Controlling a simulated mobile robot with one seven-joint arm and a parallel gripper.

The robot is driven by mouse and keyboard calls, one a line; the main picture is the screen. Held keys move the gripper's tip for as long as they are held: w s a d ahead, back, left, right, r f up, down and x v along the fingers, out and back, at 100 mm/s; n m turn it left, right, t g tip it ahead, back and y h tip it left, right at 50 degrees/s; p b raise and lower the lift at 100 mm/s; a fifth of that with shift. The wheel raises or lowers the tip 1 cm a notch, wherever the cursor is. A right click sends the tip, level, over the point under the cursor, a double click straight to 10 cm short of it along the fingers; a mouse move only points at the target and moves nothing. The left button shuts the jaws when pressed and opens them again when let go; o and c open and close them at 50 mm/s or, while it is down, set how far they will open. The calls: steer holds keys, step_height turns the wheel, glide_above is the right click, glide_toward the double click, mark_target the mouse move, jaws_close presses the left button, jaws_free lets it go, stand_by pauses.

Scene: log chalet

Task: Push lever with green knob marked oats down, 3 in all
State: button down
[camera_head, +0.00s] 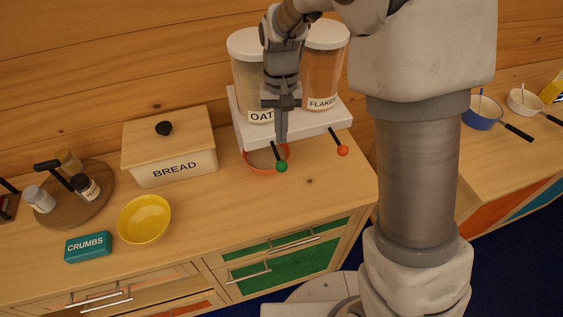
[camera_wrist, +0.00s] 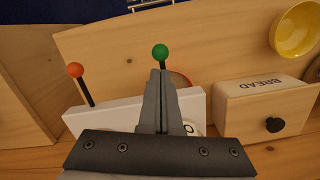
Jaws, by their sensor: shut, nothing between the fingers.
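The oats dispenser (camera_head: 245,75) is a clear canister with a white lid on a white base (camera_head: 318,126), its label partly hidden by my gripper. The lever's green knob (camera_head: 281,166) sticks out in front of the base, over an orange-rimmed bowl (camera_head: 247,160). My gripper (camera_head: 282,140) is shut and empty, pointing down at the front of the base, close to the lever.
The flakes canister (camera_head: 322,70) and its lever with an orange knob (camera_head: 342,150) stand to the right. A bread box (camera_head: 172,165), yellow bowl (camera_head: 144,218) and teal crumbs box (camera_head: 88,246) lie to the left. The counter in front is clear.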

mark_target(282, 161)
steer(key=shift+f, duration=0.1)
steer(key=f+b, duration=0.1)
steer(key=f, duration=0.1)
steer(key=f+b, duration=0.4)
steer(key=shift+s+f, duration=0.3)
steer(key=shift+f, duration=0.1)
